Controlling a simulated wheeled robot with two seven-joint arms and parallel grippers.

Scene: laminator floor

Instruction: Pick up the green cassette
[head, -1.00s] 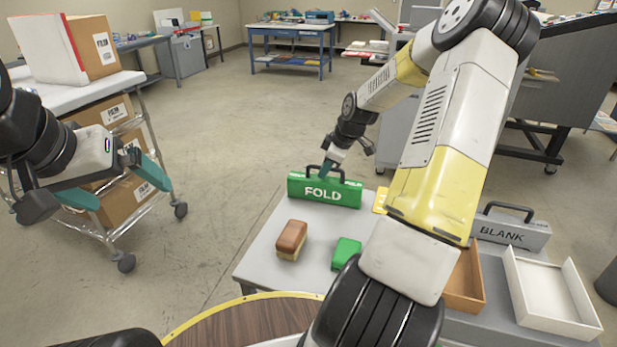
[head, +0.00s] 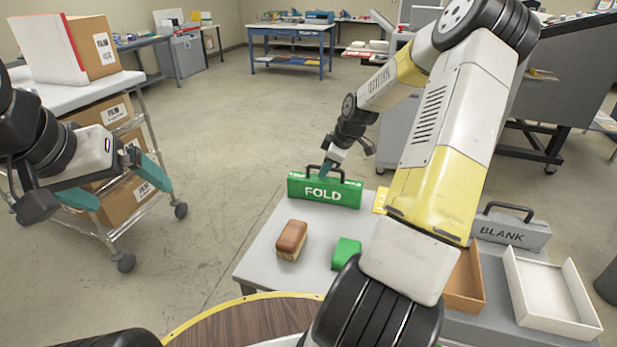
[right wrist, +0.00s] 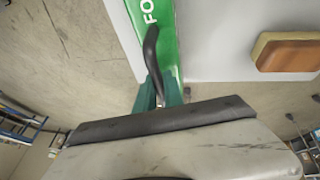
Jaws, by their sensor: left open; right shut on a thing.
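The green cassette (head: 325,191), marked FOLD, stands upright at the far edge of the grey table, with a black handle on top. It also shows in the right wrist view (right wrist: 163,22). My right gripper (head: 326,167) is shut on its handle (right wrist: 151,48) from above. In the head view the cassette appears to be at table height; I cannot tell whether it touches the table. My left gripper (head: 128,185) is open and empty at the left, in front of the cart, away from the cassette.
The table (head: 262,255) also bears a brown-topped block (head: 291,238), a green block (head: 346,252), an orange-brown tray (head: 464,281), a white tray (head: 552,290) and a grey BLANK cassette (head: 510,231). A cart (head: 125,262) with boxes stands left. Open floor lies between.

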